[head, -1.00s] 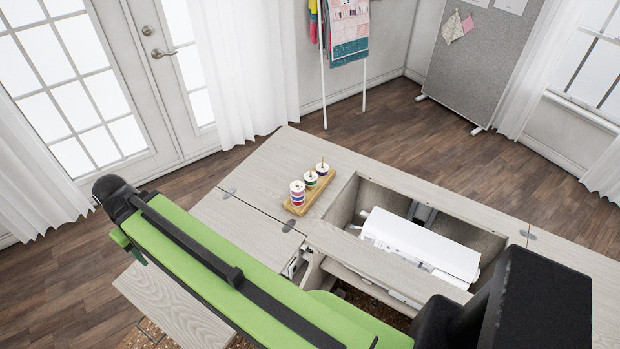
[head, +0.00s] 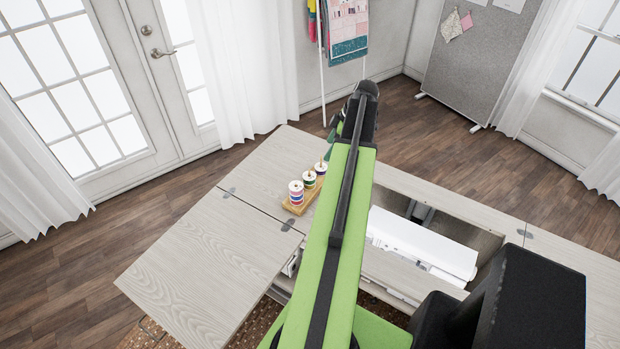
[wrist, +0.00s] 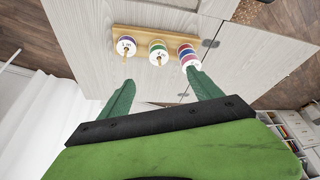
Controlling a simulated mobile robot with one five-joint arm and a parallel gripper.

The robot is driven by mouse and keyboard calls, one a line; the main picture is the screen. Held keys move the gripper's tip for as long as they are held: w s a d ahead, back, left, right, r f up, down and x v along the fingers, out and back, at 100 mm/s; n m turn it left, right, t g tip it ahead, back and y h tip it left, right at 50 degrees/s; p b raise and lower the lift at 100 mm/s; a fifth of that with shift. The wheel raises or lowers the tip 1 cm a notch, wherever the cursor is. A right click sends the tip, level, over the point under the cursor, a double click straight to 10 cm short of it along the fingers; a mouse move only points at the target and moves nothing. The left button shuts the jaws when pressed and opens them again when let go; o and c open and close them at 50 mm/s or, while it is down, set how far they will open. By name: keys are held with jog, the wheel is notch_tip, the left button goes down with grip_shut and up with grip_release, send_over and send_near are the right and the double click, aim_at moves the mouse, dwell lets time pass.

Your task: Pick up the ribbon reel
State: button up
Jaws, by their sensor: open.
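Three banded reels with white tops sit on pegs of a wooden holder (head: 289,208) on the cabinet top; I cannot tell which one the task means. The nearest reel (head: 296,195) has red, white and blue bands. It is at the right end of the row in the wrist view (wrist: 188,57). The middle reel (wrist: 158,50) shows green, and the third reel (wrist: 126,46) shows purple. My gripper (wrist: 163,78) is open and empty, its green fingers spread and pointing toward the row, apart from it. In the head view my arm hides most of the gripper.
A white sewing machine (head: 425,245) lies in the cabinet's recess, right of the reels. The pale tabletop (head: 215,260) is clear left of the reels. Hinges (head: 287,225) mark the leaf seams. A quilt rack (head: 347,35) stands behind.

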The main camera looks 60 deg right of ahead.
jog(key=b, duration=1.1)
send_over(311, 176)
jog(key=s, duration=0.2)
jog(key=f, duration=1.1)
jog(key=shift+s+d+f, duration=0.2)
jog(key=shift+d+f, duration=0.05)
jog(key=shift+d, duration=0.1)
jog(key=shift+w+f+b, duration=0.1)
jog(key=shift+w+b, duration=0.05)
jog(key=shift+b, duration=0.15)
jog(key=b+x, duration=0.5)
jog(key=shift+d+f, duration=0.15)
jog(key=shift+d, duration=0.1)
jog(key=shift+r, duration=0.2)
jog(key=shift+c, duration=0.4)
jog(key=c, duration=1.3)
notch_tip(311, 176, up, 10)
jog(key=p, duration=1)
jog(key=shift+p, duration=0.3)
jog(key=shift+c, duration=0.2)
